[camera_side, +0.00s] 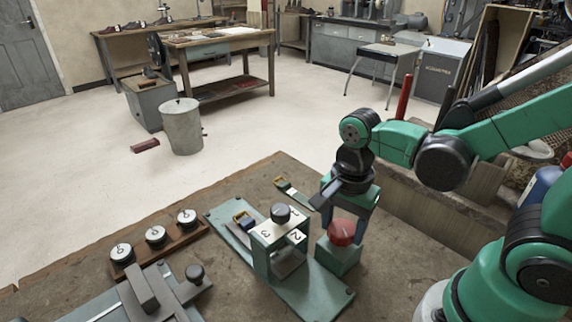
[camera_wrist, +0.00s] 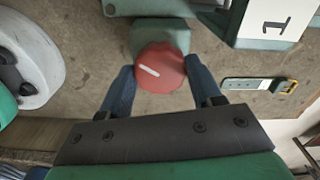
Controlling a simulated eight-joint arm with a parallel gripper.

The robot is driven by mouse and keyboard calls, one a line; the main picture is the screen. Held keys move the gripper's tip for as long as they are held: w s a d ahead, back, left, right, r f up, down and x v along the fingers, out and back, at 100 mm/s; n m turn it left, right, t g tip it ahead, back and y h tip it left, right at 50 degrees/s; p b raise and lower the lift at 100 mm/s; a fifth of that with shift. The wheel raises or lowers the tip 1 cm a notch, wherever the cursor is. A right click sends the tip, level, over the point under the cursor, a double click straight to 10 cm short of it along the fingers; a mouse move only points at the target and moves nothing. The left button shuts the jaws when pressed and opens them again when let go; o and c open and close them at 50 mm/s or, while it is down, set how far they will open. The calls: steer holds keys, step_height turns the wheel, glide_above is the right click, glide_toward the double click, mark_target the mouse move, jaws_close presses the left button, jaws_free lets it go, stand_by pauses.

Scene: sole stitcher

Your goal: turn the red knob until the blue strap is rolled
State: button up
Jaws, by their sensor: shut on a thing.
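In the wrist view my gripper (camera_wrist: 159,66) is shut on the knob's sides.
The fixture (camera_side: 268,236) with number labels and a black top knob stands close left of my gripper. A small plate with a yellow buckle (camera_side: 284,187) lies behind. A wooden rack with several dials (camera_side: 176,242) and a grey slide device (camera_side: 157,297) are at left.

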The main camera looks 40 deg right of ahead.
mark_target(343, 227)
steer(key=m, duration=0.4)
steer(key=shift+m, duration=0.4)
steer(key=m, duration=0.3)
steer(key=shift+m, duration=0.3)
steer(key=m, duration=0.4)
steer(key=shift+m, duration=2.1)
steer(key=o, duration=1.3)
steer(key=shift+r, duration=0.1)
steer(key=shift+r, duration=2.75)
